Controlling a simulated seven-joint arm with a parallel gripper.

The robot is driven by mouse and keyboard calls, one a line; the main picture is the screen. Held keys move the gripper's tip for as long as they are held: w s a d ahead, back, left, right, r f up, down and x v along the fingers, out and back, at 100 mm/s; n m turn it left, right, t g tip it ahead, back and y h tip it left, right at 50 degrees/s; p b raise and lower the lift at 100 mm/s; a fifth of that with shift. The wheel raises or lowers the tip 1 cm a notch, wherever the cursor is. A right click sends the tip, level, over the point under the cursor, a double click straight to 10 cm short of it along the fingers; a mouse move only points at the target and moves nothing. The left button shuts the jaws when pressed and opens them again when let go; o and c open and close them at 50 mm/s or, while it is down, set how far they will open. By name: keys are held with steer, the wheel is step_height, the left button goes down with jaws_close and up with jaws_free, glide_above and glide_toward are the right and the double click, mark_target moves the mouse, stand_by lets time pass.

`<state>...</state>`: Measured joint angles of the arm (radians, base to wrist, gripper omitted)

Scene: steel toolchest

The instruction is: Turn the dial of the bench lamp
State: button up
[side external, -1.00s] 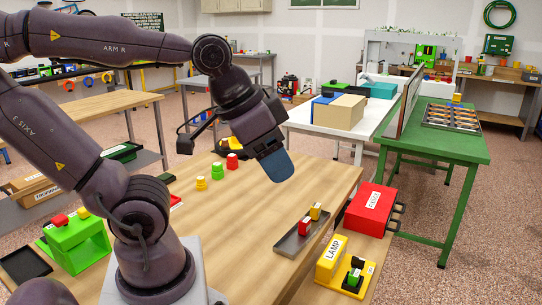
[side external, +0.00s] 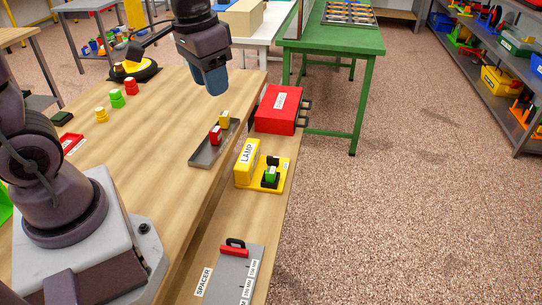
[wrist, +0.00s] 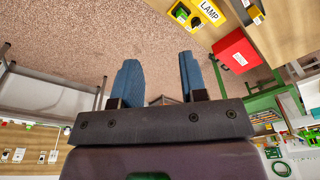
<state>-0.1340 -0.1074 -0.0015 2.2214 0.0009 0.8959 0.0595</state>
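The bench lamp unit, a yellow box labelled LAMP (side external: 247,152), sits on the lower wooden ledge at the table's right edge. Its dial, a green and black knob (side external: 271,174), stands on the yellow base to the box's right. In the wrist view the LAMP box (wrist: 209,11) is at the top right, with the dial (wrist: 183,14) beside it. My gripper (side external: 211,88) hangs in the air above the table, up and left of the lamp in the side view. In the wrist view its two blue fingers (wrist: 159,80) are apart, with nothing between them. It is not touching the lamp.
A red labelled box (side external: 278,108) stands on the ledge just behind the lamp. A grey tray (side external: 204,154) with red and yellow blocks lies on the table left of it.

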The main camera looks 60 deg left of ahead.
steer(key=w+a+f+m+g, duration=0.2)
steer(key=w+a+f, duration=0.3)
steer(key=w+f, duration=0.5)
steer(key=m, duration=0.8)
glide_toward(273, 157)
steer(key=shift+t, duration=0.3)
steer(key=f, duration=1)
steer(key=shift+s+a+f, duration=0.15)
steer(key=shift+s+f, duration=0.05)
steer(key=shift+s, duration=0.05)
jaws_close()
